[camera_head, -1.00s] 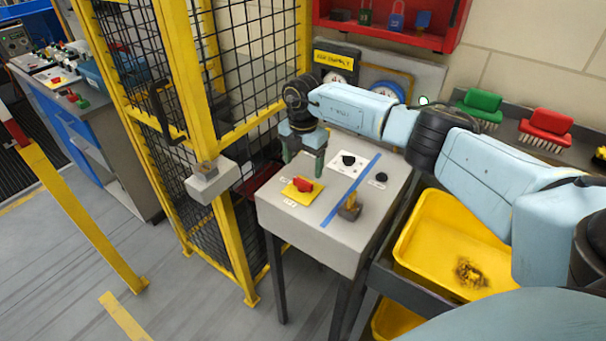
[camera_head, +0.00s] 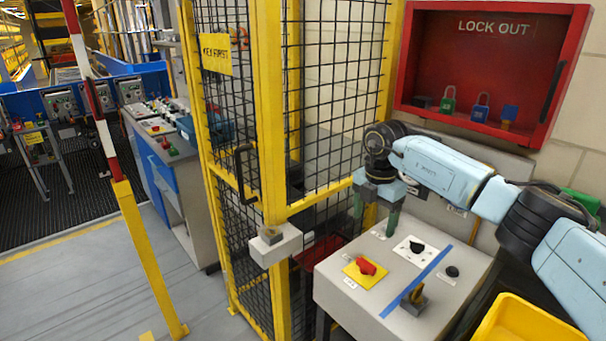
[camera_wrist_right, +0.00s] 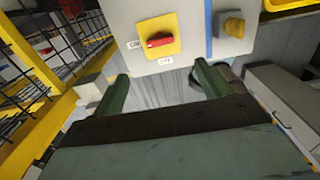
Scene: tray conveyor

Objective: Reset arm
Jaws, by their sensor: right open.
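My right arm comes in from the right in the head view. My right gripper (camera_head: 377,215) points down above the back left part of the grey control table, with its green fingers apart and nothing between them. In the right wrist view the two green fingers (camera_wrist_right: 160,84) are spread wide, with the control panel (camera_wrist_right: 184,72) beyond them. A red rotary switch (camera_head: 366,266) on a yellow plate sits on the table's left side. It also shows in the right wrist view (camera_wrist_right: 160,40). My left gripper is not in view.
A yellow-framed mesh fence (camera_head: 270,130) stands left of the table. A red lockout cabinet (camera_head: 490,60) with padlocks hangs on the wall behind. A yellow bin (camera_head: 530,322) is at lower right. A striped barrier post (camera_head: 98,120) stands left, with open floor around it.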

